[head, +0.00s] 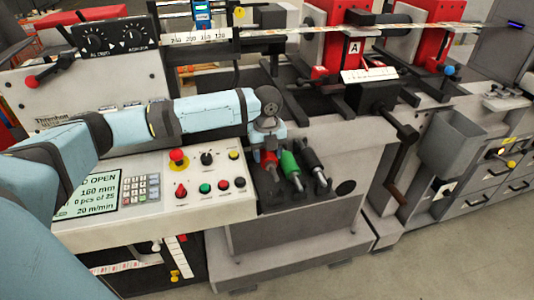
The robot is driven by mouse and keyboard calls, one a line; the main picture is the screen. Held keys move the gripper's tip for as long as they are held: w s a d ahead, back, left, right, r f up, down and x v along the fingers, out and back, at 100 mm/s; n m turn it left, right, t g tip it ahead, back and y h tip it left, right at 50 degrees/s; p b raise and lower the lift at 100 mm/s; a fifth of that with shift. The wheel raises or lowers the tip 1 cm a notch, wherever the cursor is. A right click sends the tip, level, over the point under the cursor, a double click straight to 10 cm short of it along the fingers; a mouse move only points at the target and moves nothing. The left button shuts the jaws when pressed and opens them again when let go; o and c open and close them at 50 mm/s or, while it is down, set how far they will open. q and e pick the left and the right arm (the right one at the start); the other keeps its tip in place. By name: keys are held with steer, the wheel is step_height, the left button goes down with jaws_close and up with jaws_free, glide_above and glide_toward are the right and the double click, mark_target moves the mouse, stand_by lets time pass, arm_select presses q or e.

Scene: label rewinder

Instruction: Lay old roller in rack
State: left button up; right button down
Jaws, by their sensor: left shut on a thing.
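My left arm comes in from the left, and its gripper (268,146) is shut at the dark rack (290,197) on the machine's front. It points down onto the red-ended roller (269,162), the leftmost of three in a row. The gripper hides the upper part of that roller, so I cannot tell whether it rests fully in its slot. A green-ended roller (290,164) and a black-ended roller (312,162) lie beside it in the rack, slanting down to the right. My right gripper is out of view.
A control panel (150,195) with a red emergency button (178,158) and a display lies left of the rack. A black crank (400,130) and a grey bin (452,143) stand to the right. Red machine units (322,38) stand behind. Floor is free in front.

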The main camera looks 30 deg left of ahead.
arm_select(q)
steer(key=shift+f+b, duration=0.75)
steer(key=shift+f, duration=0.2)
steer(key=shift+p, duration=0.3)
steer(key=shift+f, duration=1.75)
steer(key=shift+f+p, duration=0.1)
steer(key=shift+p, duration=0.45)
steer(key=shift+f, duration=0.2)
